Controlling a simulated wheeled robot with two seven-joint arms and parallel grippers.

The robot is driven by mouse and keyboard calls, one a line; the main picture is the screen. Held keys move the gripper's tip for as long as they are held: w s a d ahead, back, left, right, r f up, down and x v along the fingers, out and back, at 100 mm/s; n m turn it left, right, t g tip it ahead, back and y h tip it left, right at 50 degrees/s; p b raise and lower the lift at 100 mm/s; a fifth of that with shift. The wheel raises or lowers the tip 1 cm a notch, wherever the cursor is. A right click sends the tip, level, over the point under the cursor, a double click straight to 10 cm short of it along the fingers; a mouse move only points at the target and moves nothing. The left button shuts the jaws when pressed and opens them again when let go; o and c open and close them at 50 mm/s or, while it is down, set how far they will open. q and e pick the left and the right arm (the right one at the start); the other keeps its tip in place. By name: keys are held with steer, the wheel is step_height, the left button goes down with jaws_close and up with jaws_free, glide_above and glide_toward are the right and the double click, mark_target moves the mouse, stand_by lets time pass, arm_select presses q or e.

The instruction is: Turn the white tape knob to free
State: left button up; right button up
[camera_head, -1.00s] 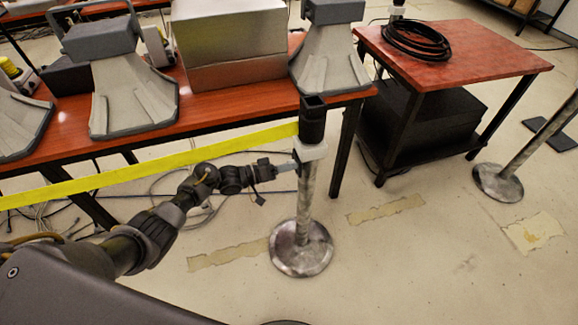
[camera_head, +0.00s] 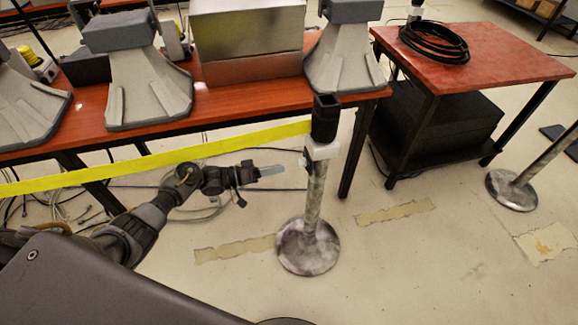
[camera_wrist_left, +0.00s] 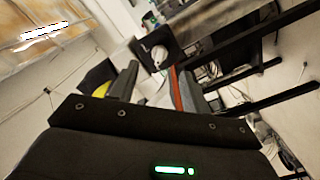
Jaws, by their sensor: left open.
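A stanchion post (camera_head: 314,205) stands upright on a round metal base, with a black head (camera_head: 325,118) on top. A white collar (camera_head: 321,150) sits just below the head. A small projection shows on the collar's left side; I cannot tell how the white knob is turned. Yellow tape (camera_head: 170,157) runs left from the head. My left gripper (camera_head: 277,170) is left of the collar, apart from it, pointing at it. In the left wrist view its two fingers (camera_wrist_left: 158,88) are apart, with pale, unclear shapes between and beyond them. My right gripper is not in view.
A red-topped table (camera_head: 210,105) with grey horn-shaped units and a metal box stands behind the tape. A smaller red table (camera_head: 500,55) with coiled black cable (camera_head: 434,42) is at right. Another post base (camera_head: 511,190) stands at right. Cables lie on the floor at left.

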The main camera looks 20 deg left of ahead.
arm_select(q)
steer(key=shift+v, duration=1.15)
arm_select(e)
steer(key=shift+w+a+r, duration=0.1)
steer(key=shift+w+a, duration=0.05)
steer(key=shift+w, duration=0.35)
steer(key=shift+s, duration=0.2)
